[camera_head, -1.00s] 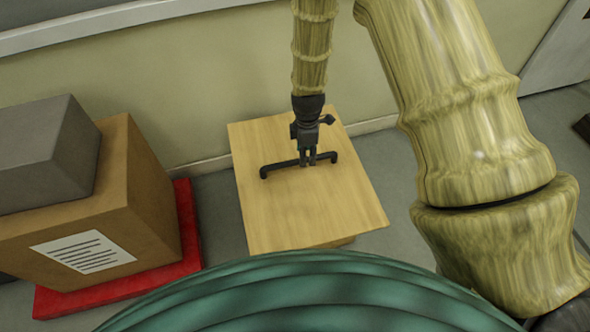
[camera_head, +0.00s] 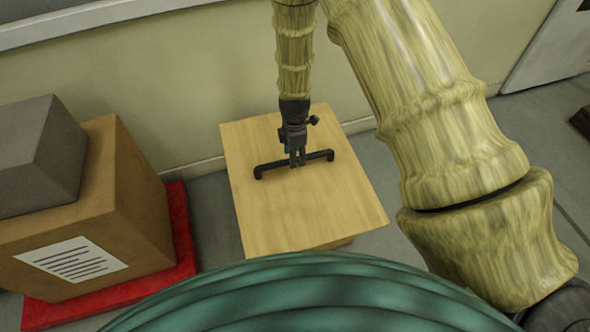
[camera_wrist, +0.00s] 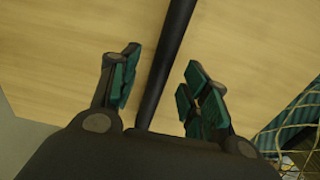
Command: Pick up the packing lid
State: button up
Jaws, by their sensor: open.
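The packing lid (camera_head: 310,205) is a flat, light wooden board with a black bar handle (camera_head: 270,169) across its middle. My gripper (camera_head: 297,165) is over the middle of the handle, pointing down. In the wrist view the handle (camera_wrist: 172,50) runs between the two fingers of my gripper (camera_wrist: 158,85), which are apart and open. The bare wood of the lid (camera_wrist: 245,50) fills most of that view. I cannot tell whether the fingers touch the handle. The part of the handle behind my fingers is hidden in the head view.
A cardboard box (camera_head: 130,190) with a white label stands at the left on a red base (camera_head: 183,235), with a grey box (camera_head: 40,150) on top. A wall (camera_head: 190,90) is close behind the lid. Grey floor (camera_head: 212,215) shows between the red base and the lid.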

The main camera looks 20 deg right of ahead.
notch_tip(320, 180, down, 3)
jog(key=shift+f, duration=0.15)
grip_shut()
dwell(0.4)
